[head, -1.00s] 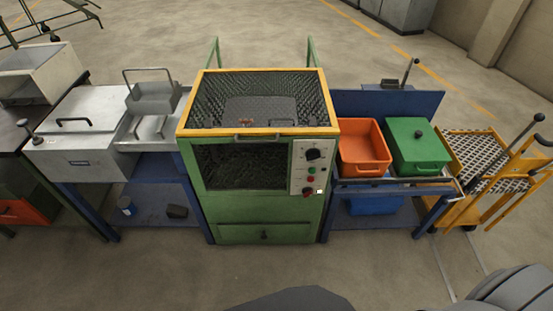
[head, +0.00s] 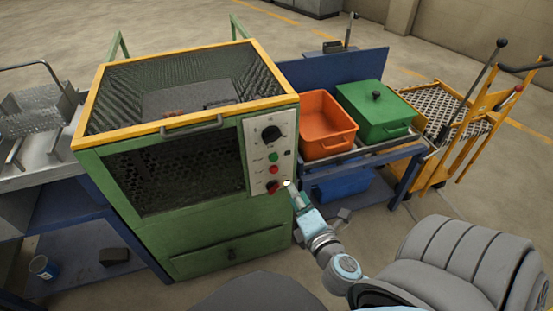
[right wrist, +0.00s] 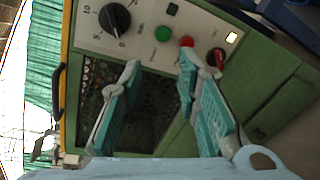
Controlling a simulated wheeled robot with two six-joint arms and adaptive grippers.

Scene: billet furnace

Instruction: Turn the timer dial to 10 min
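The black timer dial (head: 271,134) is on the white control panel (head: 258,160) at the front right of the green furnace (head: 215,225). In the right wrist view the dial (right wrist: 114,18) is at the top left, with 0, 5 and 10 printed around it. Its white mark seems to point near 0. My right gripper (head: 291,188) is in front of the panel's lower right, below the dial. In the right wrist view its two teal fingers (right wrist: 158,72) are spread apart with nothing between them, and the dial is clear of them. My left gripper is not in view.
Below the dial are a green button (right wrist: 162,34), a red button (right wrist: 186,42), a red-and-black knob (right wrist: 216,57) and a lit white square (right wrist: 232,38). A bench with an orange bin (head: 322,128) and a green lidded box (head: 375,115) stands right of the furnace.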

